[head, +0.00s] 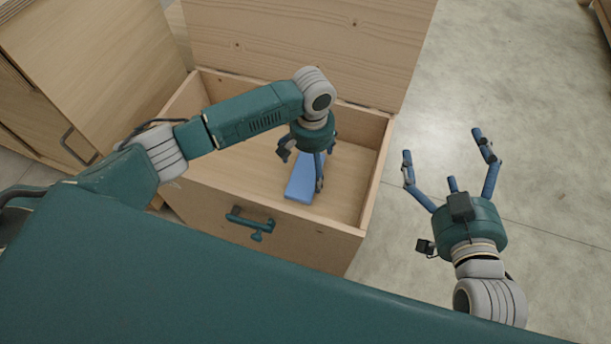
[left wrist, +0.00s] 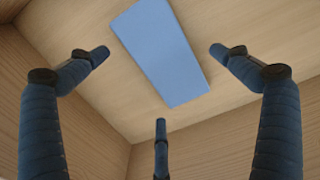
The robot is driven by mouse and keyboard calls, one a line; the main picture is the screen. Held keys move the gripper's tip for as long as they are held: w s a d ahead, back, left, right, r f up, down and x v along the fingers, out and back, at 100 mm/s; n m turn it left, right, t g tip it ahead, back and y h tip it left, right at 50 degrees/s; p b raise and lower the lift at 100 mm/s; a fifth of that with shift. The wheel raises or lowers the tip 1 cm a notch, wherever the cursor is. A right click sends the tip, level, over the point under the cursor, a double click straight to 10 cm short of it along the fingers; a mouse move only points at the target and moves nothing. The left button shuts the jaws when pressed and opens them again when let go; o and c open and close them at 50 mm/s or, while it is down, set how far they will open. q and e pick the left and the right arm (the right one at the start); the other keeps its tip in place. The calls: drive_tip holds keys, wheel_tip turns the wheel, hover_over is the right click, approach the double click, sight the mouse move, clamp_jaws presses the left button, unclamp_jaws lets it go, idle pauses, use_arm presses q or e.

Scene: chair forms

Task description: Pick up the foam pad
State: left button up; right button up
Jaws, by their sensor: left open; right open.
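The foam pad (head: 302,180) is a flat blue block lying on the floor of the open wooden drawer (head: 215,186). In the left wrist view the pad (left wrist: 161,50) lies beyond my fingertips, with its near end between them and apart from them. My left gripper (head: 303,168) is inside the drawer above the pad and hides part of it in the head view. Its fingers are spread and empty, as the left wrist view (left wrist: 155,75) also shows. My right gripper (head: 448,160) is open and empty above the floor, to the right of the drawer.
The drawer's walls surround the pad, and a teal handle (head: 250,222) is on its front. A tall wooden panel (head: 305,45) rises behind the drawer. A wooden cabinet (head: 90,70) stands at left. The concrete floor (head: 510,80) at right is clear.

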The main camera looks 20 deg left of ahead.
sight(311, 174)
use_arm(q)
wheel_tip(311, 174, down, 3)
drive_tip(key=shift+d+b, duration=0.1)
drive_tip(key=shift+b, duration=0.55)
use_arm(e)
wheel_tip(311, 174, up, 9)
drive_tip(key=a+t+y, duration=0.1)
drive_tip(key=t, duration=0.3)
drive_tip(key=shift+w+a+f, duration=0.15)
drive_tip(key=shift+w+f, duration=0.05)
drive_tip(key=shift+w, duration=0.1)
use_arm(q)
drive_tip(key=shift+s, duration=0.1)
drive_tip(key=c, duration=0.9)
